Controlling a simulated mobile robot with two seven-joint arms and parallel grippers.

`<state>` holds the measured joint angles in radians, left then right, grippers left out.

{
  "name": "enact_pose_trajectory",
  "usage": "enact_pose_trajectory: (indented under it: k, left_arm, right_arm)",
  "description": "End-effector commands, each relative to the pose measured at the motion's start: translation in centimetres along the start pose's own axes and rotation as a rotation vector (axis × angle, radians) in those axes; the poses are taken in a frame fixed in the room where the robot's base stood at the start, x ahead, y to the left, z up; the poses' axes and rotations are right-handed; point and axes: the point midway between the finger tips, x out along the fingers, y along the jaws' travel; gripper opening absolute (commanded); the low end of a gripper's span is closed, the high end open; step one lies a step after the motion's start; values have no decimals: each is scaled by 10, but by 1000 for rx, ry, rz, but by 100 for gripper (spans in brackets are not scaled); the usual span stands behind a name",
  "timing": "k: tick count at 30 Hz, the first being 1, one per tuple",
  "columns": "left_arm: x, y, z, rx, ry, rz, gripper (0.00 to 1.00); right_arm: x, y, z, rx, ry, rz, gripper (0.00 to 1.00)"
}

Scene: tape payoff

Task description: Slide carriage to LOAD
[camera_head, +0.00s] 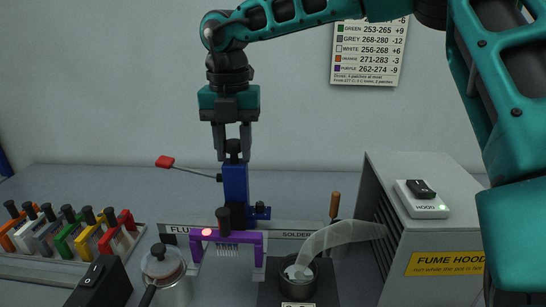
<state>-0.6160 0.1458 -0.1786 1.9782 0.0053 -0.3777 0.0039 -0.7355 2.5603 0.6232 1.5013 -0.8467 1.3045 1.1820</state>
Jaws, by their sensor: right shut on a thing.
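My right gripper (232,138) reaches down from above and is shut on the black knob (233,149) at the top of the blue upright carriage (235,182). No LOAD lettering is readable; part of the rail is hidden. A lever with a red handle (165,162) sticks out left from the carriage. A purple bracket (226,237) with a black knob and a comb of thin pins stands in front of the rail. My left gripper is not in view.
A rack of coloured, black-topped pieces (80,232) stands at left. A lidded metal pot (163,265) and a black switch box (100,284) are in front. A smoking solder pot (298,280) is right of the bracket. The fume hood (430,240) bounds the right side.

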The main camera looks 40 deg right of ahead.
Motion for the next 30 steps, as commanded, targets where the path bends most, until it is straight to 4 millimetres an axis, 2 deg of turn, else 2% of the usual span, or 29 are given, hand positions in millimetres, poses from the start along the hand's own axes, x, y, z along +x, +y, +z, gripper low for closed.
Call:
enact_pose_trajectory:
  k: [2,3,9,19,30]
  left_arm:
    - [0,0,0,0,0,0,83]
    - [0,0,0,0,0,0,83]
    - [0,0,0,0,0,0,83]
    - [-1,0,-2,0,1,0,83]
    - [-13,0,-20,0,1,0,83]
  right_arm:
    - [-1,0,1,3,-3,3,9]
    - [-1,0,1,3,-3,3,37]
    - [0,0,0,2,-1,2,56]
    - [-3,0,0,2,0,1,57]
    - [-32,0,0,2,0,1,57]
